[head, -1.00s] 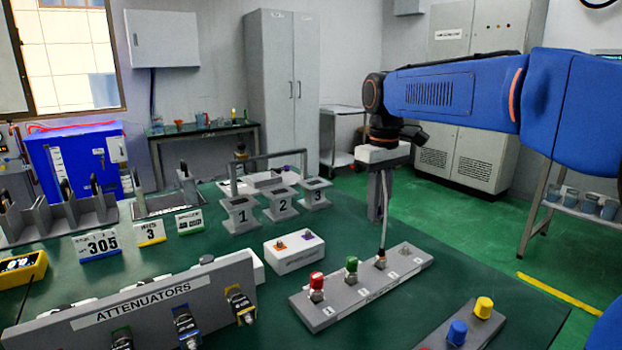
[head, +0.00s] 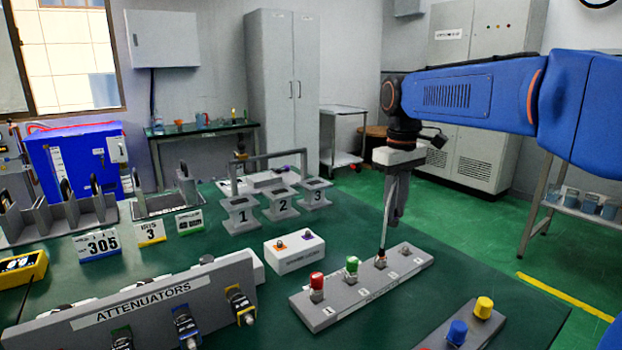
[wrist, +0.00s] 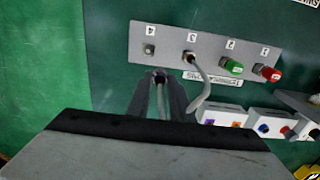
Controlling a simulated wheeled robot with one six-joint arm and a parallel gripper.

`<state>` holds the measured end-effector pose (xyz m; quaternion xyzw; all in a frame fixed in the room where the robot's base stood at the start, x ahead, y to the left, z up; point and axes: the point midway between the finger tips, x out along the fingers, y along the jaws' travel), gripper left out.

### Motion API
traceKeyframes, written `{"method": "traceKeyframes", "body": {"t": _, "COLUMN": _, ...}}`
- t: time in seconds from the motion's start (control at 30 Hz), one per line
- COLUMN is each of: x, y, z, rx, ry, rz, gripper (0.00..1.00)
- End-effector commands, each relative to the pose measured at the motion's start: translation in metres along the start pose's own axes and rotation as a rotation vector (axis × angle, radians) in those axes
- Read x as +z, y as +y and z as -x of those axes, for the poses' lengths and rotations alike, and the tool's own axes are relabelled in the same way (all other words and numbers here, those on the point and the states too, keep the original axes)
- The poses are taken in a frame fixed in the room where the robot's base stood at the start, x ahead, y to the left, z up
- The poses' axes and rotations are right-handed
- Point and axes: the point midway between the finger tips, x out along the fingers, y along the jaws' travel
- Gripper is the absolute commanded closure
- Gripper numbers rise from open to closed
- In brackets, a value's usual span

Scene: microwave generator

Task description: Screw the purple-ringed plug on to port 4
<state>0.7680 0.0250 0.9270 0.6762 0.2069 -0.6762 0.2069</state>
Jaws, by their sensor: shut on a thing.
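The grey port strip (head: 350,300) lies on the green bench. Port 1 has a red cap (head: 316,281) and port 2 a green cap (head: 352,264). A grey cable (head: 385,225) rises from the connector on port 3 (head: 380,261). Port 4 (wrist: 149,48) shows as a bare metal connector at the strip's left end in the wrist view. My gripper (wrist: 160,78) is shut on the cable's other end, the plug (wrist: 160,76), short of port 4 and apart from it. The plug's purple ring cannot be made out. In the head view my gripper (head: 397,220) hangs above the strip's right end.
A white box (head: 295,252) with orange and purple sockets sits left of the strip. A grey block with blue (head: 457,331) and yellow (head: 483,307) caps is at front right. The attenuator rack (head: 150,310) is front left. Numbered stands (head: 282,204) are behind.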

Motion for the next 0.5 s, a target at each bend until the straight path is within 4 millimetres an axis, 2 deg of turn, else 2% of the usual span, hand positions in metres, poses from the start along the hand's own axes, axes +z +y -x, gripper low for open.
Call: {"method": "traceKeyframes", "body": {"t": 0.5, "x": 0.022, "y": 0.025, "z": -0.003, "rx": 0.0, "ry": 0.0, "rz": -0.002, "gripper": 1.0}}
